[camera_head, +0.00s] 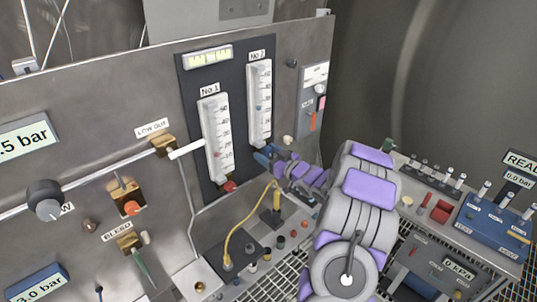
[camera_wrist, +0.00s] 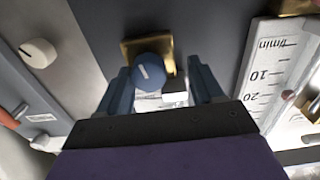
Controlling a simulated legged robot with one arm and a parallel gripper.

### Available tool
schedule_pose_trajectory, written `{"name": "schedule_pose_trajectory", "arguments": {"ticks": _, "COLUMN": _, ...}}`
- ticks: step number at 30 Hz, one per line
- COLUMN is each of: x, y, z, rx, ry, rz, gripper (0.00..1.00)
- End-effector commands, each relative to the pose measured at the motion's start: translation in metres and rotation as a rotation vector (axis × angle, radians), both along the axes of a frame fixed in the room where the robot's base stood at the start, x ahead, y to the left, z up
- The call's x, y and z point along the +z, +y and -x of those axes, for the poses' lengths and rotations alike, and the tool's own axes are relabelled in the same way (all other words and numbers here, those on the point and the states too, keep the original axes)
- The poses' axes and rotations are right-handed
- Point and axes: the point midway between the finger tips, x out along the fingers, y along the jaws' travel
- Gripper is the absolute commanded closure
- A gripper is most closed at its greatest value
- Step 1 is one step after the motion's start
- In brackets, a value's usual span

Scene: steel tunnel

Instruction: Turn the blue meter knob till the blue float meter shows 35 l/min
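The blue meter knob (camera_wrist: 148,77), round with a white mark, sits on a brass fitting in the wrist view, between the two fingers of my gripper (camera_wrist: 163,88). The fingers are apart. The left finger lies close along the knob's edge, and a gap shows on the right; I cannot tell whether either touches. In the head view my gripper (camera_head: 264,156) is at the foot of the No 2 meter (camera_head: 258,85) and hides the knob. The blue float (camera_head: 258,107) stands around the middle of that scale; its exact reading is too small to tell.
The No 1 meter (camera_head: 212,125), with a red float and a red knob (camera_head: 229,186), stands just left. A yellow cable (camera_head: 237,232) loops below my gripper. A white knob (camera_wrist: 38,53) shows in the wrist view. Several switches and a blue box (camera_head: 490,222) lie at the right.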

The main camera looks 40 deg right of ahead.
Motion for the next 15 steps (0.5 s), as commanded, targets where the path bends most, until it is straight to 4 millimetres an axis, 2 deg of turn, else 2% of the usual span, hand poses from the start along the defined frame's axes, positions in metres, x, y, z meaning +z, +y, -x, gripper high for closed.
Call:
{"name": "schedule_pose_trajectory", "arguments": {"ticks": 2, "x": -0.0017, "y": -0.0037, "z": 0.0005, "rx": -0.001, "ry": 0.000, "rz": -0.003, "gripper": 0.39}}
{"name": "schedule_pose_trajectory", "arguments": {"ticks": 15, "x": -0.0012, "y": -0.0041, "z": 0.0003, "rx": -0.005, "ry": 0.001, "rz": -0.002, "gripper": 0.81}}
